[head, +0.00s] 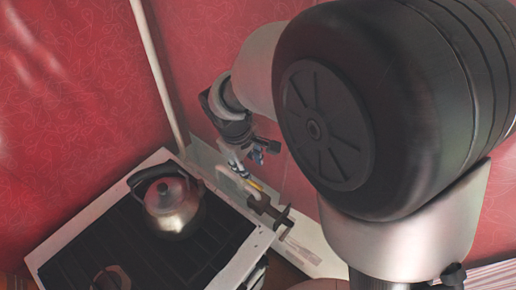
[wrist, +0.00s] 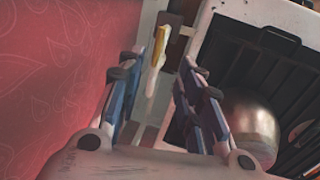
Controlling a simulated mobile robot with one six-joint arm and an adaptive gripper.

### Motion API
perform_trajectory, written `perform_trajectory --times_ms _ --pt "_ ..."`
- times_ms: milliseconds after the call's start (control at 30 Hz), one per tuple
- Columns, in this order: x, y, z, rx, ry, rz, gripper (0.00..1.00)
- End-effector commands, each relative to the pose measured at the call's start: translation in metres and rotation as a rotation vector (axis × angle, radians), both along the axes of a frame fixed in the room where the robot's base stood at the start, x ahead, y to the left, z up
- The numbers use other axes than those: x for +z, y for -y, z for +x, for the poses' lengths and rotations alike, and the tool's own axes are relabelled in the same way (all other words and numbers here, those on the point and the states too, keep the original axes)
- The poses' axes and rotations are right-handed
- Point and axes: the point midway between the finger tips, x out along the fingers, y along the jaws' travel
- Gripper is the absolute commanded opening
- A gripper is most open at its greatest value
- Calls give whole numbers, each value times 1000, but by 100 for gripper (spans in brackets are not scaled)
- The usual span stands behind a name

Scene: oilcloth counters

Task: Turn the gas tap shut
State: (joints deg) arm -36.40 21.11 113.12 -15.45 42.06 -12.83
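The gas tap shows as a yellow lever (head: 255,184) on a pale fitting beside the stove in the head view. In the wrist view the yellow lever (wrist: 161,44) lies just beyond my fingertips, roughly between them in the picture. My gripper (wrist: 159,64) is open, with its blue-grey fingers spread and nothing held. In the head view my gripper (head: 242,166) is just above and left of the lever, partly hidden by my own wrist. I cannot tell whether a finger touches the lever. The pipe behind the lever is mostly hidden.
A stove (head: 61,245) with a dark grate stands left of the tap, with a metal kettle (head: 175,213) on it. The kettle (wrist: 250,125) is close to my right finger in the wrist picture. A dark brown fitting (head: 270,210) lies near the lever. Red walls (head: 60,110) stand behind.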

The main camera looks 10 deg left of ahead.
Motion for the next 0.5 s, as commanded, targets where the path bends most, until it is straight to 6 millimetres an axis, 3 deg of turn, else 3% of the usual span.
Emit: perform_trajectory --times_ms 100,500 --pt "-31 4 4 -2 -5 -4 33" --pt "-113 12 18 -3 -5 -2 33"
